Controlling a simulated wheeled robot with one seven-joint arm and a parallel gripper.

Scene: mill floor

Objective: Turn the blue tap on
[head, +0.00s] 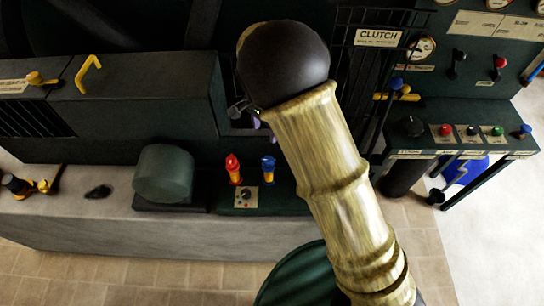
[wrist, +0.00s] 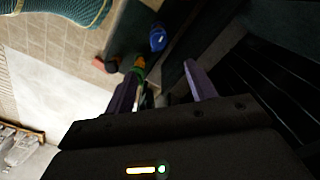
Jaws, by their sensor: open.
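A blue tap (head: 268,168) with a yellow base stands upright on a small dark green panel, just right of a red tap (head: 233,168). My gripper (head: 256,122) is mostly hidden behind my arm in the head view, above and behind the taps. In the wrist view my gripper (wrist: 160,72) has its two purple fingers apart, with nothing clearly held. A blue knob (wrist: 157,38) lies beyond the fingertips there, with a small gap; it may be the blue tap. A yellow-green part lies near the left finger.
A small black knob (head: 245,194) sits in front of the taps. A grey-green cylinder (head: 163,173) stands to their left. A green drum (head: 296,276) is on the floor in front. A button console (head: 465,135) and the CLUTCH sign (head: 378,38) are at right.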

